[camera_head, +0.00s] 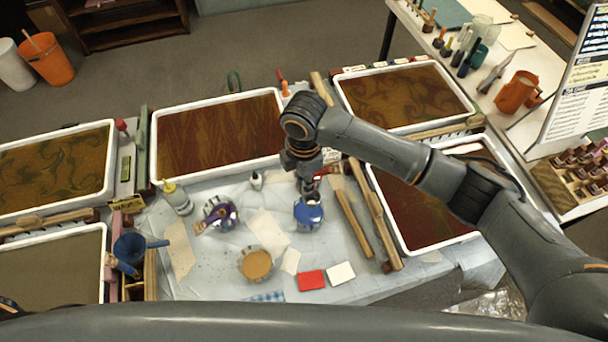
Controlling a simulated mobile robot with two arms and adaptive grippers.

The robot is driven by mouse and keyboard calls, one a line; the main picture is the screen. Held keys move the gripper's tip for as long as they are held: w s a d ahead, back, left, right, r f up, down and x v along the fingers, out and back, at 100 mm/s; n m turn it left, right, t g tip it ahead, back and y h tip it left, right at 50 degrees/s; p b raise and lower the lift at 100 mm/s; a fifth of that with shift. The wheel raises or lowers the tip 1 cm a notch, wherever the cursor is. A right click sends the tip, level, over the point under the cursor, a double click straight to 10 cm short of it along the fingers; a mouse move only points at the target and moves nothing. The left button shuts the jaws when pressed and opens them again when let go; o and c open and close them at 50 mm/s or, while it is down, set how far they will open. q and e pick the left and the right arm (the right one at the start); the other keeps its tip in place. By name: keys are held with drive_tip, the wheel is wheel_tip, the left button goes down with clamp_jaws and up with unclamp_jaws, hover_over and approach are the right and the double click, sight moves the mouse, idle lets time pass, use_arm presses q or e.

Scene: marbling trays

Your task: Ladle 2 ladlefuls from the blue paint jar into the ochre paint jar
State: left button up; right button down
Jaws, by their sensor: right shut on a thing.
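The blue paint jar (309,217) stands on the covered table, right of centre. The ochre paint jar (256,265) stands lower and to its left, with ochre paint showing in its round mouth. My right gripper (308,187) points down just above the blue jar's mouth. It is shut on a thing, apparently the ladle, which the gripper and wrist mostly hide. I cannot tell whether its bowl is in the paint. My left gripper is not in view.
A purple paint jar (220,213) stands left of the blue jar, with a pale bottle (178,198) beyond it. Wooden tools (352,217) lie to the right. A red card (311,280) and a white card (341,273) lie in front. White-rimmed marbling trays (154,150) surround the work area.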

sight(304, 198)
drive_tip(key=shift+f+b, duration=0.75)
drive_tip(key=shift+b, duration=0.05)
wheel_tip(304, 198, down, 4)
drive_tip(key=b, duration=0.4)
drive_tip(key=shift+f, duration=0.3)
drive_tip(key=shift+f+b, duration=1.05)
drive_tip(key=shift+f, duration=1.5)
drive_tip(key=shift+r, duration=0.1)
drive_tip(key=shift+r+p, duration=5.05)
drive_tip(key=shift+p, duration=0.25)
